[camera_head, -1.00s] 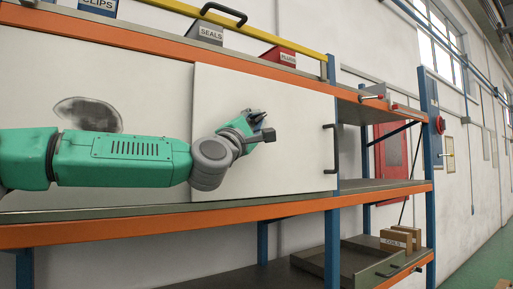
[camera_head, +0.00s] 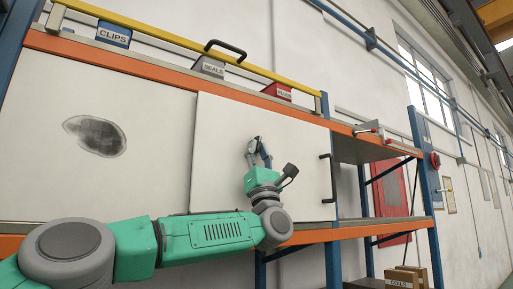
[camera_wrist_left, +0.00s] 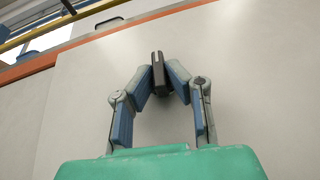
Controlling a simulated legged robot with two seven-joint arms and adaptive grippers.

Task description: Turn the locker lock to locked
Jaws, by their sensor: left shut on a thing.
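The locker's white door panel (camera_head: 225,135) stands upright on the shelf and looks closed. The lock (camera_wrist_left: 159,72) is a small dark knob on the panel, standing roughly upright between my fingertips in the left wrist view. My left gripper (camera_head: 256,143) is at the panel's middle, and its two blue-padded fingers are shut on the lock; it also shows in the left wrist view (camera_wrist_left: 160,82). In the head view the fingers largely hide the lock. I cannot read any lock marking. My right gripper is in neither view.
A dark vertical handle (camera_head: 328,177) is on the panel's right edge. Bins for clips (camera_head: 114,33), seals (camera_head: 210,66) and plugs (camera_head: 278,91) stand on the shelf above. A blue upright (camera_head: 334,190) stands right of the panel.

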